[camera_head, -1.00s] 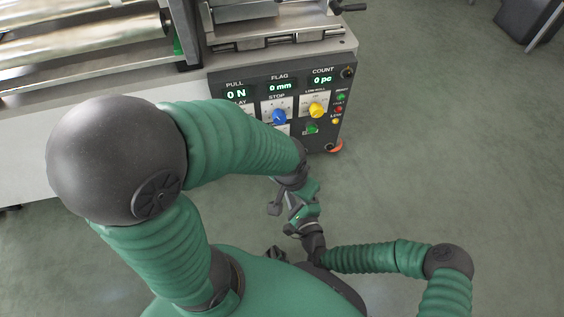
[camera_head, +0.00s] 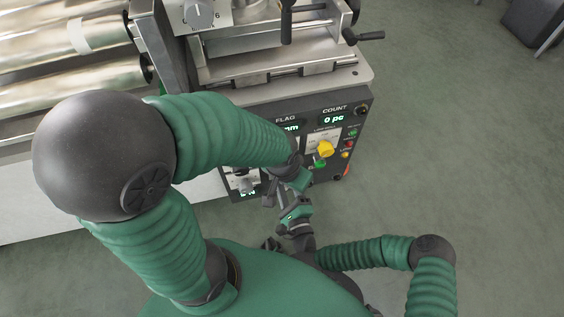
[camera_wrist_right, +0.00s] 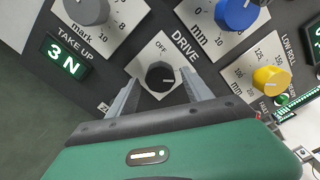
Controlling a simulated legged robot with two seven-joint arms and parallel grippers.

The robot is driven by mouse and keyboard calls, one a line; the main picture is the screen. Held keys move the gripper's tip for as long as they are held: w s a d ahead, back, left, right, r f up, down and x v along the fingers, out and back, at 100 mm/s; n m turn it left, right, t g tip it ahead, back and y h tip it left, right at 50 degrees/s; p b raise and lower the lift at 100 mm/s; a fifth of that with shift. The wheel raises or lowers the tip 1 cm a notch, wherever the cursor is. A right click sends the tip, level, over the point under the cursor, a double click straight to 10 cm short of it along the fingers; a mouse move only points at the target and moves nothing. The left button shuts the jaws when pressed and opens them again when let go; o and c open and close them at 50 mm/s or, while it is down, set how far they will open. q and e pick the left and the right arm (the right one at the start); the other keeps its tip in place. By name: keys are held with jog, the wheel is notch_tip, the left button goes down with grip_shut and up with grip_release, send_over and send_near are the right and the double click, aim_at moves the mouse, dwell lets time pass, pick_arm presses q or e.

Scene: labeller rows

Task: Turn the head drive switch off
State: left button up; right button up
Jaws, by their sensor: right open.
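The drive switch (camera_wrist_right: 160,77) is a black knob on a white plate marked OFF, under the word DRIVE, in the right wrist view. A pale mark shows at the knob's lower right, away from the OFF label above it. My right gripper (camera_wrist_right: 157,92) is open, with one finger on each side of the knob; contact cannot be told. In the head view, my right gripper (camera_head: 280,193) is small and dark in front of the panel, and the switch is hidden behind my arms. My left gripper (camera_head: 300,178) is close by and overlaps it; its jaws cannot be made out.
The control panel (camera_wrist_right: 115,75) also carries a grey knob (camera_wrist_right: 88,10), a blue knob (camera_wrist_right: 237,14) and a yellow knob (camera_wrist_right: 271,80) around the switch. A TAKE UP display (camera_wrist_right: 67,61) reads 3 N. Metal rollers (camera_head: 75,85) lie at left.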

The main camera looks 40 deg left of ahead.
jog(key=shift+w+a, duration=0.25)
jog(key=shift+a, duration=0.2)
jog(key=shift+d+r, duration=0.15)
jog(key=shift+d, duration=0.15)
jog(key=shift+c, duration=1.8)
jog(key=shift+s+a, duration=0.1)
jog(key=shift+a, duration=0.1)
grip_shut()
pick_arm(q)
jog(key=shift+w+a+r, duration=0.15)
jog(key=shift+w+a, duration=0.05)
